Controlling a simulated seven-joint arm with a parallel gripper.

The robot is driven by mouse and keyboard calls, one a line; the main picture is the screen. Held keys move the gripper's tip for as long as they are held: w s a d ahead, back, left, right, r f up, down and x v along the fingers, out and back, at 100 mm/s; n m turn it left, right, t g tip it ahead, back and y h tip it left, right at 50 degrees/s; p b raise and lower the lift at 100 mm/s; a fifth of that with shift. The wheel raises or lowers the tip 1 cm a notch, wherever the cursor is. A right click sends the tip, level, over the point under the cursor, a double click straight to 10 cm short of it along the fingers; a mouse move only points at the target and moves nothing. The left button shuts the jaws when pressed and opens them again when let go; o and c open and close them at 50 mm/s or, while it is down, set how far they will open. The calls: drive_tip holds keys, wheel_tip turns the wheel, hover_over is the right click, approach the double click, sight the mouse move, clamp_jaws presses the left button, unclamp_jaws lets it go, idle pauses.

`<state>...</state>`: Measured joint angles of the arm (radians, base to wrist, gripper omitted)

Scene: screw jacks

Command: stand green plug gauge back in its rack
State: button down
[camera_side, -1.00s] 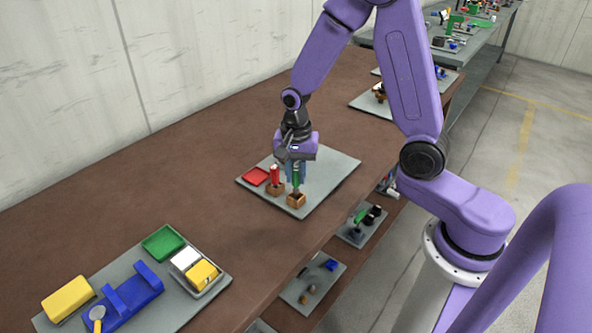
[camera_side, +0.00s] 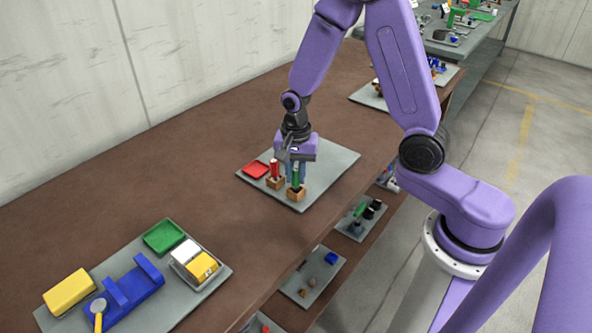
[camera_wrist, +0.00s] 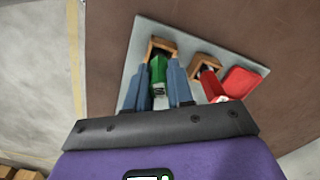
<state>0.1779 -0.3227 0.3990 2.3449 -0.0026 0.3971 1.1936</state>
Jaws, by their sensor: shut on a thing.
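The green plug gauge (camera_side: 296,180) stands upright between the fingers of my gripper (camera_side: 293,174), which is shut on it. Its lower end meets the top of a small wooden rack block (camera_side: 296,195) in the side view; I cannot tell how deep it sits. In the wrist view the green gauge (camera_wrist: 158,72) is between the blue fingers of my gripper (camera_wrist: 160,88), with the open-topped wooden block (camera_wrist: 161,45) at its far end. The bottom of the gauge is hidden inside or behind the block's rim.
A red gauge (camera_side: 274,168) stands in a second wooden block (camera_side: 276,183) close to the left. A red tray (camera_side: 255,169) lies beyond it. All rest on a grey plate (camera_side: 330,165), whose right part is clear.

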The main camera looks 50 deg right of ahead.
drive_tip(key=shift+f, duration=0.35)
drive_tip(key=c, duration=0.9)
unclamp_jaws()
drive_tip(key=shift+r, duration=0.15)
wheel_tip(320, 180, up, 17)
drive_tip(key=s+a+f+n, duration=0.1)
drive_tip(key=s+a+n, duration=0.1)
drive_tip(key=s+n, duration=0.9)
drive_tip(key=s+a+f+n, duration=0.2)
drive_tip(key=s+n, duration=1)
drive_tip(key=n, duration=0.1)
drive_tip(key=shift+f+n, duration=0.3)
